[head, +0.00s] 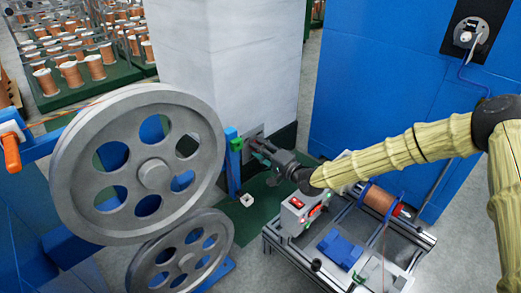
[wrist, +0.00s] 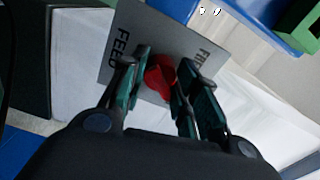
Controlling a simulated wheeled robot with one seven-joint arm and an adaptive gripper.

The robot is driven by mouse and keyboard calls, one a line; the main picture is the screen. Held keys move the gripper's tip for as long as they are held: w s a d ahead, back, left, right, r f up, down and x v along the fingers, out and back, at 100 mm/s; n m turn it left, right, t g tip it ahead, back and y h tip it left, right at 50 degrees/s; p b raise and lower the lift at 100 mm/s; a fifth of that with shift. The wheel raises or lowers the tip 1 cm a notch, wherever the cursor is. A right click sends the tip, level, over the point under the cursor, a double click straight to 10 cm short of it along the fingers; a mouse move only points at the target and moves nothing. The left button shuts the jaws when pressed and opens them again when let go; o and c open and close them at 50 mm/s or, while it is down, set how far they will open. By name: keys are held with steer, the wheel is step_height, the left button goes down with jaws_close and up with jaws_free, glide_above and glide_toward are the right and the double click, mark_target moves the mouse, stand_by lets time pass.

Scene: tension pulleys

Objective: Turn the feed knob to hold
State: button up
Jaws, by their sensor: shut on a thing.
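The red feed knob (wrist: 158,80) sits on a grey plate (wrist: 180,32) in the wrist view. The plate reads FEED at its left, and other lettering at its right is partly hidden. My gripper (wrist: 165,62) is shut on the knob, with one dark green finger on each side of it. The fingers hide parts of the knob, and I cannot tell exactly where it points. In the head view my gripper (head: 260,149) reaches the plate low on the white cabinet (head: 235,65); the knob is mostly hidden there.
Large grey pulley wheels (head: 155,173) stand close left of my gripper, with a blue post (head: 232,165) between. A cart with a copper spool (head: 378,201) and a small control box (head: 294,212) is below right. A blue cabinet (head: 365,90) stands behind my arm.

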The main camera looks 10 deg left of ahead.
stand_by(0.4)
steer(key=o, duration=1)
steer(key=shift+o, duration=0.2)
steer(key=shift+d, duration=0.1)
steer(key=v, duration=1.2)
